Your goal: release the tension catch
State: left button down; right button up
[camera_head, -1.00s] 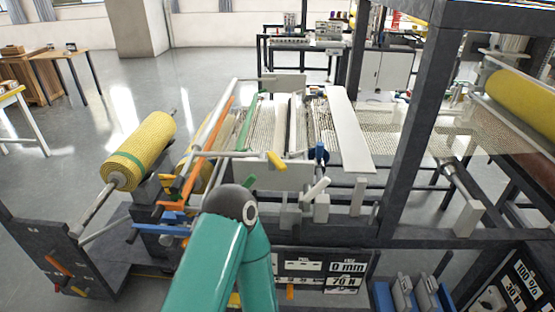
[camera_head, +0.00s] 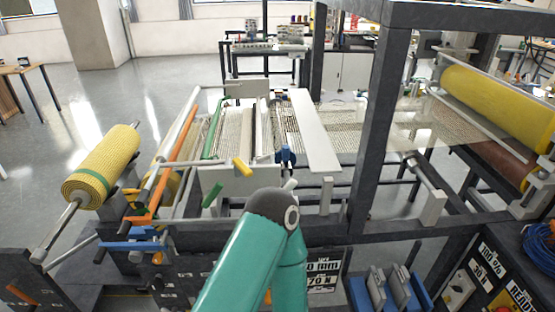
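The laminating machine has several coloured levers, and I cannot tell which one is the tension catch. A yellow handle (camera_head: 242,167) and a green handle (camera_head: 212,194) stick out from its front plate. A blue lever (camera_head: 287,155) stands upright to their right. A pale lever (camera_head: 291,184) is partly hidden behind my teal arm (camera_head: 245,258). At the left are an orange handle (camera_head: 138,219) and a blue handle (camera_head: 130,246). My arm's rounded joint covers part of the machine's front. Neither gripper shows.
A yellow mesh roll (camera_head: 102,168) with a green band is at the left. Another yellow roll (camera_head: 500,105) is at the right. A dark upright post (camera_head: 382,130) stands right of the arm. Open floor (camera_head: 60,125) lies at the far left.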

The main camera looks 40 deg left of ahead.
aim_at(240, 168)
jog(key=u, duration=0.05)
jog(key=k, duration=0.9)
jog(key=u, duration=0.5)
jog(key=i, duration=1)
jog(key=u, duration=0.05)
